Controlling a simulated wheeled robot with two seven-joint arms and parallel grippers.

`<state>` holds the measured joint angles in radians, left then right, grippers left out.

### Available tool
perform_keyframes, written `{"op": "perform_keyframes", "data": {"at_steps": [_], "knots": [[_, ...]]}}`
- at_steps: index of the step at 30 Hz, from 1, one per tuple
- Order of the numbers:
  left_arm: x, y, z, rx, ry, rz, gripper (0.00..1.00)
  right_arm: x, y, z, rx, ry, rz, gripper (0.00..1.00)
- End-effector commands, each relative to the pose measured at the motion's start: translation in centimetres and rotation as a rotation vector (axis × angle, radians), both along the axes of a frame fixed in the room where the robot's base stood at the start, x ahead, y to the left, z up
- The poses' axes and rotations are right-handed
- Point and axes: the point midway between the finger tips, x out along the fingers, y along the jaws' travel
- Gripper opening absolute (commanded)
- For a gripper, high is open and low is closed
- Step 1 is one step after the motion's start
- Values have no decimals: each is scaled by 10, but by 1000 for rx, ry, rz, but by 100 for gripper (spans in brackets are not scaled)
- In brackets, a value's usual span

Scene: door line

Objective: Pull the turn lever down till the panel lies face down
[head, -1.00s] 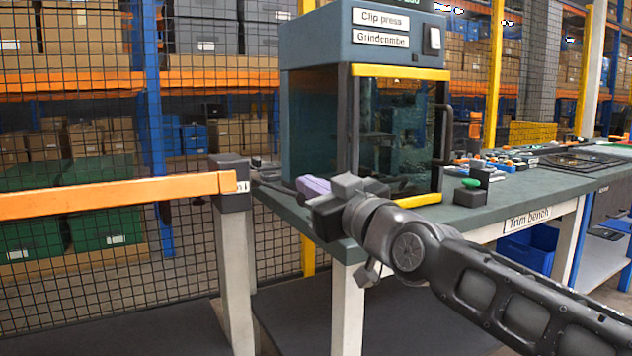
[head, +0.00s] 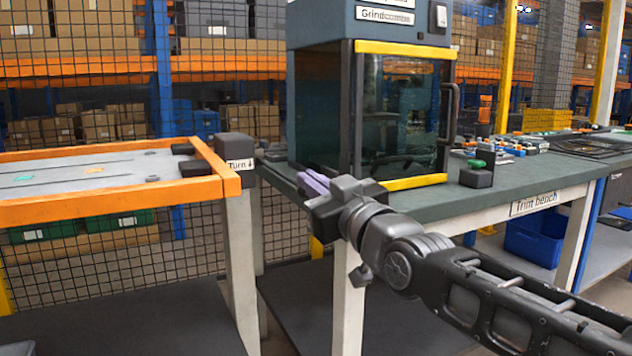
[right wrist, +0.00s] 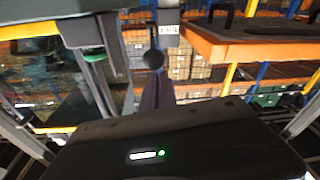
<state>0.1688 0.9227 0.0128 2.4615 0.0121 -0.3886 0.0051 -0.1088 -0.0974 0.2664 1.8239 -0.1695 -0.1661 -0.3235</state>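The panel (head: 95,170) is an orange-framed board at the left of the head view. Its grey upper face, with slots and small parts, faces up, and it looks roughly level. A post beside it carries a "Turn" label with a down arrow (head: 240,165). In the right wrist view a dark round knob, seemingly the turn lever (right wrist: 153,61), hangs just below that label. My right gripper (head: 313,182) points toward the post; its purple fingers look close together with nothing clear between them. The knob is just past the fingertips; contact cannot be told. My left gripper is out of view.
A small box with a green button (head: 477,172) and several loose parts sit on the bench. A mesh fence (head: 95,265) runs behind the panel.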

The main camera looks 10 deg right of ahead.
Motion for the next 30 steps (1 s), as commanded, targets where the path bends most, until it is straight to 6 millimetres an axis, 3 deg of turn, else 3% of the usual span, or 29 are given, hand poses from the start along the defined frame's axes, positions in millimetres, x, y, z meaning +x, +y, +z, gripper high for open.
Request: {"op": "perform_keyframes", "data": {"at_steps": [1, 20, 25, 30], "knots": [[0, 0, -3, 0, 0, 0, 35, 6, -1, -24, -12, 45, -2, 0], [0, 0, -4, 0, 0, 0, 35, 7, -3, -29, -10, 48, -7, 0], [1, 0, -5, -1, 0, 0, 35, -6, -6, -27, -10, 39, -7, 0], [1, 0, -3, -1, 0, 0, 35, -34, -14, -19, -6, 16, -5, 0]]}}
